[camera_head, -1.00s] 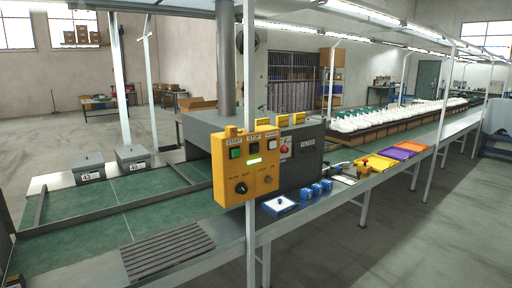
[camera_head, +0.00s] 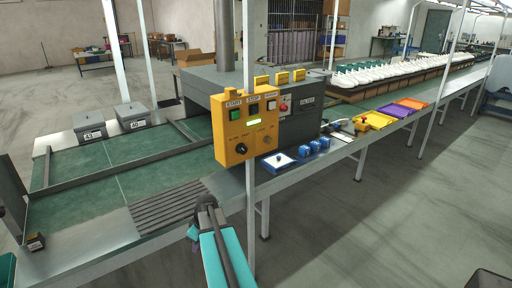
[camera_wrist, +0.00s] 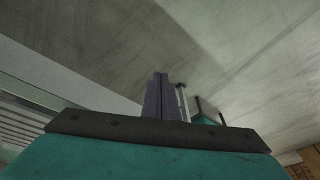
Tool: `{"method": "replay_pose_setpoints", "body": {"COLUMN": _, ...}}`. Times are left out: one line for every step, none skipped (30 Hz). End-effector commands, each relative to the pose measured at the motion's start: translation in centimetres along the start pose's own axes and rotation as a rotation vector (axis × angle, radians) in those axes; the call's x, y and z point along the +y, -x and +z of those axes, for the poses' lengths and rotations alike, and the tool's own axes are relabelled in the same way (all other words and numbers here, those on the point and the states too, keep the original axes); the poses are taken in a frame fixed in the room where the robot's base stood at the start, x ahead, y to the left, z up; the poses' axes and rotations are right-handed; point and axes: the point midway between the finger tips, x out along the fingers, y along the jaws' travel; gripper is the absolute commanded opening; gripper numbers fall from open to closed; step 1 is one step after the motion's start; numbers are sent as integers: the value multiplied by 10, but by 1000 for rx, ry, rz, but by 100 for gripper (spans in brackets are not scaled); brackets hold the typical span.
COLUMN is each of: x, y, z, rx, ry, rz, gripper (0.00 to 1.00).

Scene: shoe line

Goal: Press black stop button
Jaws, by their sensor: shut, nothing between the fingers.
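A yellow control box (camera_head: 246,138) hangs on a white post in the head view. Its black stop button (camera_head: 253,110) sits under the STOP label, between a green start button (camera_head: 235,115) and a pale button (camera_head: 271,106). My teal and dark arm reaches up from the bottom of the head view, below the box and apart from it. My gripper (camera_wrist: 161,82) shows in the wrist view with its dark fingers together and nothing between them. The wrist view shows mainly grey floor beyond the fingers; the button is not in it.
The post (camera_head: 250,210) stands just right of my arm. A ribbed dark plate (camera_head: 165,206) lies on the green conveyor (camera_head: 85,200) behind the arm. A white-topped blue box (camera_head: 278,162) and small blue blocks sit on the line's edge. The floor in front is clear.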

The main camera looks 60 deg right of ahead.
Motion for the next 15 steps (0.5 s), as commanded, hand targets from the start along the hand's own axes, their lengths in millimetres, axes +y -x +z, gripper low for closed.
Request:
{"method": "replay_pose_setpoints", "body": {"x": 19, "y": 23, "z": -4, "rx": 23, "ry": 9, "rz": 20, "gripper": 0}}
{"method": "replay_pose_setpoints", "body": {"x": 28, "y": 33, "z": -5, "rx": 35, "ry": 16, "rz": 30, "gripper": 0}}
{"method": "replay_pose_setpoints", "body": {"x": 40, "y": 47, "z": -7, "rx": 50, "ry": 27, "rz": 45, "gripper": 0}}
{"method": "replay_pose_setpoints", "body": {"x": 48, "y": 58, "z": -7, "rx": 60, "ry": 36, "rz": 56, "gripper": 0}}
{"method": "replay_pose_setpoints", "body": {"x": 57, "y": 68, "z": -8, "rx": 71, "ry": 44, "rz": 67, "gripper": 0}}
{"method": "replay_pose_setpoints", "body": {"x": 68, "y": 83, "z": -8, "rx": 85, "ry": 55, "rz": 83, "gripper": 0}}
{"method": "replay_pose_setpoints", "body": {"x": 76, "y": 94, "z": -8, "rx": 95, "ry": 64, "rz": 94, "gripper": 0}}
{"method": "replay_pose_setpoints", "body": {"x": 85, "y": 105, "z": -8, "rx": 105, "ry": 71, "rz": 107, "gripper": 0}}
{"method": "replay_pose_setpoints", "body": {"x": 95, "y": 120, "z": -8, "rx": 116, "ry": 84, "rz": 123, "gripper": 0}}
{"method": "replay_pose_setpoints", "body": {"x": 103, "y": 132, "z": -7, "rx": 125, "ry": 92, "rz": 136, "gripper": 0}}
{"method": "replay_pose_setpoints", "body": {"x": 111, "y": 143, "z": -6, "rx": 133, "ry": 100, "rz": 149, "gripper": 0}}
{"method": "replay_pose_setpoints", "body": {"x": 121, "y": 158, "z": -5, "rx": 144, "ry": 113, "rz": 166, "gripper": 0}}
{"method": "replay_pose_setpoints", "body": {"x": 129, "y": 170, "z": -4, "rx": 152, "ry": 121, "rz": 179, "gripper": 0}}
{"method": "replay_pose_setpoints", "body": {"x": 136, "y": 181, "z": -3, "rx": 159, "ry": 130, "rz": 192, "gripper": 0}}
{"method": "replay_pose_setpoints", "body": {"x": 146, "y": 197, "z": -1, "rx": 167, "ry": 142, "rz": 211, "gripper": 0}}
